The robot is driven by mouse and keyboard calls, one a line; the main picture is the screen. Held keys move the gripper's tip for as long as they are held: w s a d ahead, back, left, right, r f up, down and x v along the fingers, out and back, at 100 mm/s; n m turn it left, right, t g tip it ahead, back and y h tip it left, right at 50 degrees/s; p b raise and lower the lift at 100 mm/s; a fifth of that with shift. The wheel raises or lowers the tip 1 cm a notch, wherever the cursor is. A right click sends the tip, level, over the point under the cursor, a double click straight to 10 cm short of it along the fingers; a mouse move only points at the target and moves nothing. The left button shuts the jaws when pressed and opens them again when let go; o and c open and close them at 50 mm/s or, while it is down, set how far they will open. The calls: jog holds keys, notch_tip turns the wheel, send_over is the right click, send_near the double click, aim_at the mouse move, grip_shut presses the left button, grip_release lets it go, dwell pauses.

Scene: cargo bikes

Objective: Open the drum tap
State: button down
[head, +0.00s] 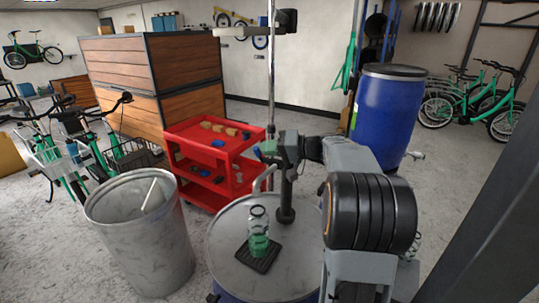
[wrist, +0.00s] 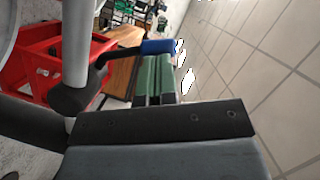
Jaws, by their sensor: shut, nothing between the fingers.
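A tap stands on the grey drum lid (head: 226,222) in the head view, with a black base (head: 286,215) and a curved grey spout (head: 263,178). A clear bottle with a green lower part (head: 258,236) stands upright on a black mat beside it. In the wrist view the tap's black lever has a blue end (wrist: 158,46), right at my fingertips; whether they touch I cannot tell. A grey pipe (wrist: 76,40) and black fitting rise at left there. My gripper (head: 267,147) is shut and empty, above the lid; its green fingers (wrist: 157,78) show in the wrist view.
A grey metal bin (head: 145,245) stands left of the lid. A red cart (head: 240,176) with small items is behind it. A blue drum (head: 385,112) stands at right, behind my arm. A wooden cabinet (head: 118,65) and green bikes are farther back.

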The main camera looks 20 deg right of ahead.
aim_at(264, 159)
jog(key=a+f+n+b, duration=0.1)
jog(key=b, duration=0.4)
jog(key=s+a+f+n+h+b, duration=0.1)
jog(key=n+b, duration=0.1)
jog(key=b, duration=0.3)
jog(key=f+n+h+b, duration=0.1)
jog(key=n+b, duration=0.1)
jog(key=b, duration=0.2)
jog(key=shift+s+a+f+b, duration=0.15)
jog(key=shift+s+a+b, duration=0.25)
jog(key=shift+t, duration=0.3)
jog(key=r+p, duration=0.1)
jog(key=d+r+p, duration=0.2)
jog(key=r, duration=0.1)
jog(key=shift+s+d, duration=0.25)
jog(key=v, duration=0.9)
jog(key=shift+s+d+f+b, duration=0.15)
jog(key=shift+s+d+b, duration=0.15)
jog(key=shift+s, duration=0.05)
jog(key=shift+h, duration=0.3)
